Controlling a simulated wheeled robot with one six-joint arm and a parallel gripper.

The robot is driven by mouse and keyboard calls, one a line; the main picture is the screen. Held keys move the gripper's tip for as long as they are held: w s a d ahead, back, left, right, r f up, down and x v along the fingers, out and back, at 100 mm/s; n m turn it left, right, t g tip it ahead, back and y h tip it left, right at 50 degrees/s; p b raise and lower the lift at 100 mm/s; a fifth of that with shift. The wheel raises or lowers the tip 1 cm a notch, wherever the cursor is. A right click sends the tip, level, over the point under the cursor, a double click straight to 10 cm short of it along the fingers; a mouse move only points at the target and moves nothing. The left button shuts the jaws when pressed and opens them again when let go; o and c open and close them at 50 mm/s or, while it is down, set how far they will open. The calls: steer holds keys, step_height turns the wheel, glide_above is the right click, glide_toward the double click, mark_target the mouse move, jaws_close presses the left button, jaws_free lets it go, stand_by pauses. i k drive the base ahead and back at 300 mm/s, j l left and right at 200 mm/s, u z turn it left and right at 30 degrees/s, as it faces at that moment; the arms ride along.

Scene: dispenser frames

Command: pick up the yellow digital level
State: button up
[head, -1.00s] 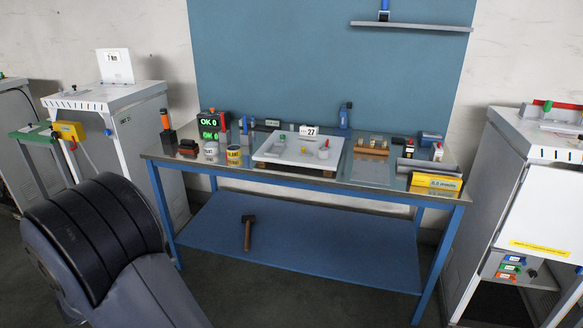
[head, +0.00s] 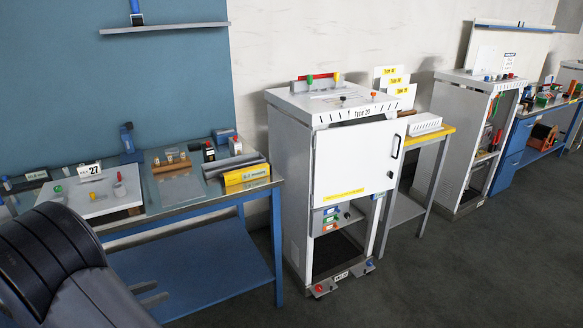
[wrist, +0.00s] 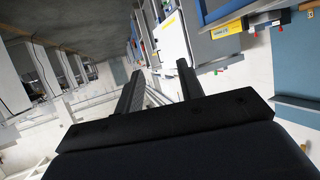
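The yellow digital level (head: 247,175) lies at the front right corner of the blue-legged workbench (head: 215,201) in the head view. It is a yellow bar with a pale marked face, lying lengthwise near the edge. A yellow bar that looks like the same level (wrist: 228,29) shows small and tilted in the wrist view, far from my gripper. My gripper (wrist: 160,69) is open and empty, its two dark fingers spread apart. The gripper itself is not in the head view; only part of my arm shows at lower left.
A grey tray (head: 227,165) sits right behind the level. A white board (head: 97,194) and small items share the bench. A white cabinet (head: 352,160) stands close to the bench's right end. A grey shelf (head: 163,28) hangs above. The floor (head: 420,275) in front is clear.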

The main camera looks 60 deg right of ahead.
mark_target(242, 175)
steer(key=i+l+z, duration=0.4)
steer(key=i+l, duration=0.25)
steer(key=l, duration=0.2)
steer(key=i+l+z, duration=0.4)
steer(key=i+l, duration=0.25)
steer(key=i, duration=0.1)
